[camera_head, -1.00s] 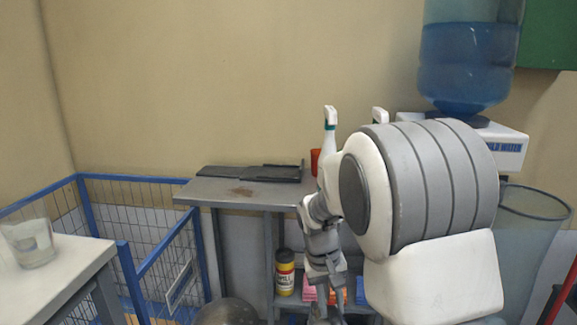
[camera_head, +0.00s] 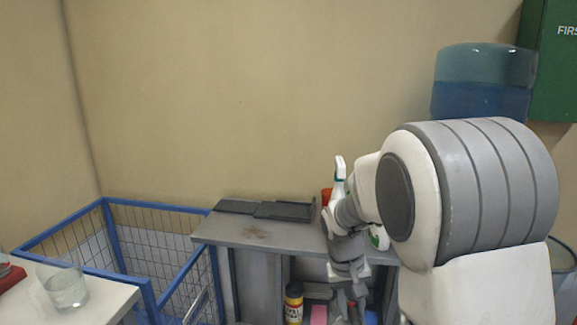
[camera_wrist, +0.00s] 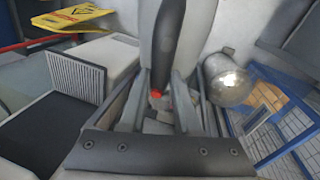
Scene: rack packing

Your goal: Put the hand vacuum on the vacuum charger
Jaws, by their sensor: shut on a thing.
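My gripper (camera_wrist: 160,98) is shut on a long grey thing with a dark strip and a red spot, which looks like the hand vacuum (camera_wrist: 195,40). It rises away from the fingers to the top edge of the wrist view. In the head view my gripper (camera_head: 352,290) points down at the front of the grey table (camera_head: 225,232), and the vacuum cannot be made out there. Dark flat pieces (camera_head: 265,210) lie at the back of the tabletop. I cannot tell whether they are the vacuum charger.
A white spray bottle (camera_head: 339,178) stands at the table's right, partly behind my arm. A yellow canister (camera_head: 293,304) is on the shelf below. A blue wire cage (camera_head: 118,280) is left of the table, and a glass (camera_head: 66,288) stands on a white surface. The tabletop's left front is clear.

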